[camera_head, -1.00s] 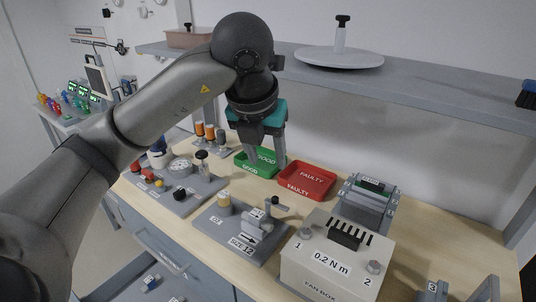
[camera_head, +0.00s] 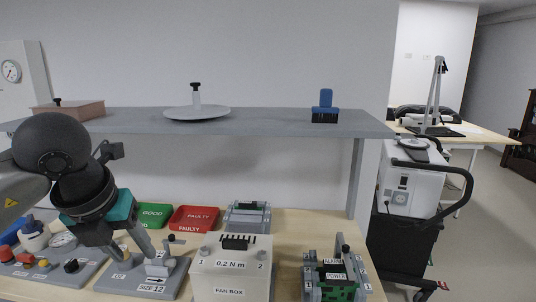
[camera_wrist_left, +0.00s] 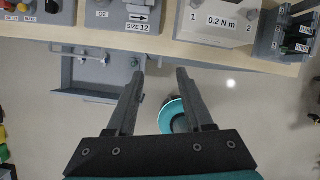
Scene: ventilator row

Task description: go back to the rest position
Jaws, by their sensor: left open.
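My left gripper (camera_head: 136,248) comes in from the left in the head view, with its fingers pointing down over the left part of the bench. In the left wrist view the left gripper (camera_wrist_left: 158,75) has its two fingers spread apart with nothing between them. Beyond the fingers there are the bench front, an open grey drawer (camera_wrist_left: 88,72) and the floor. The fan box (camera_head: 232,270), marked 0.2 N m, stands to the right of the gripper in the head view. My right gripper is not in either view.
The green GOOD tray (camera_head: 153,214) and red FAULTY tray (camera_head: 194,219) lie at the back. A grey fixture (camera_head: 150,278) marked SIZE 12 is near the fingers. A shelf (camera_head: 270,122) runs above the bench. A wheeled cart (camera_head: 408,190) stands right.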

